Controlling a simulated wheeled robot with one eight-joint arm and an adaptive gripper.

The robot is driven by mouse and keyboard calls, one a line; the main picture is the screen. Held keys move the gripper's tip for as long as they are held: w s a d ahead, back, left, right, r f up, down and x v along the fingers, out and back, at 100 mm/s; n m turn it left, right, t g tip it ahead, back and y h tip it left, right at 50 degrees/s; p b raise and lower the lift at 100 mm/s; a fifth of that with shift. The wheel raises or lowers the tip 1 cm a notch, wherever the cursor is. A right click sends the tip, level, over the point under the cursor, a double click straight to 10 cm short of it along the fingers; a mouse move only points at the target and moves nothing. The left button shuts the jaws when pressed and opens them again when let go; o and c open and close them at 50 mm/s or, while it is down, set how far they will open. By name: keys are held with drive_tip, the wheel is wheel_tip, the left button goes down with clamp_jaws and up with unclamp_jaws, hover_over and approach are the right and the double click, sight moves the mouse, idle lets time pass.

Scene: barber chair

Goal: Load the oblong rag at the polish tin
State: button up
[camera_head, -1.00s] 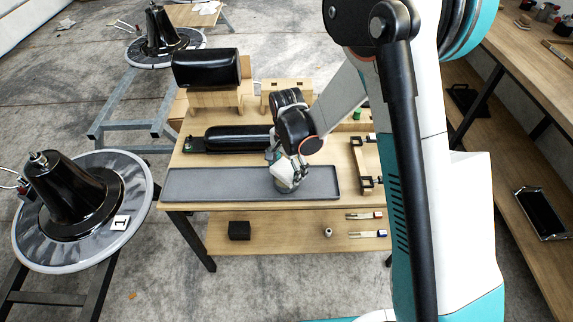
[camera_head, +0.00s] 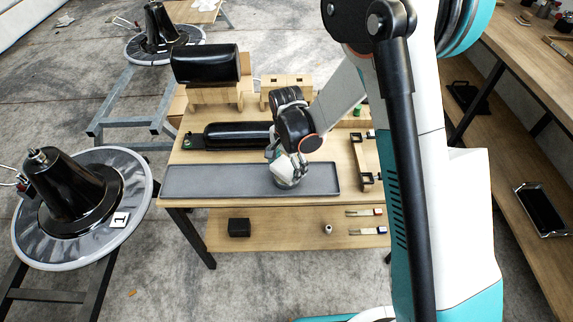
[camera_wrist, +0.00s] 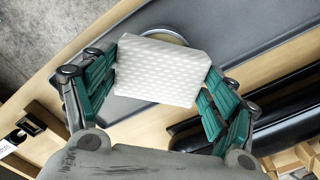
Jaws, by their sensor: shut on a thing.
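My gripper (camera_head: 287,172) is low over the right part of the grey tray (camera_head: 215,181). In the wrist view my gripper (camera_wrist: 165,72) has its green-padded fingers shut on a white, dimpled oblong rag (camera_wrist: 158,71), one finger at each end. Behind the rag a round tin (camera_wrist: 168,32) shows by its pale metal rim at the top; the rag hides most of it. I take it for the polish tin. I cannot tell whether the rag touches its contents. In the head view my gripper largely covers the rag and tin.
A long black padded piece (camera_head: 237,135) lies behind the tray, and a black cushion (camera_head: 206,63) stands on a wooden block further back. A wooden rack with black clamps (camera_head: 363,160) is right of the tray. The left half of the tray is bare.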

sight(287, 167)
drive_tip(key=shift+f+b, duration=0.5)
idle(1.7)
drive_tip(key=shift+r, duration=0.1)
drive_tip(key=shift+r+p, duration=2.05)
drive_tip(key=shift+r, duration=1.45)
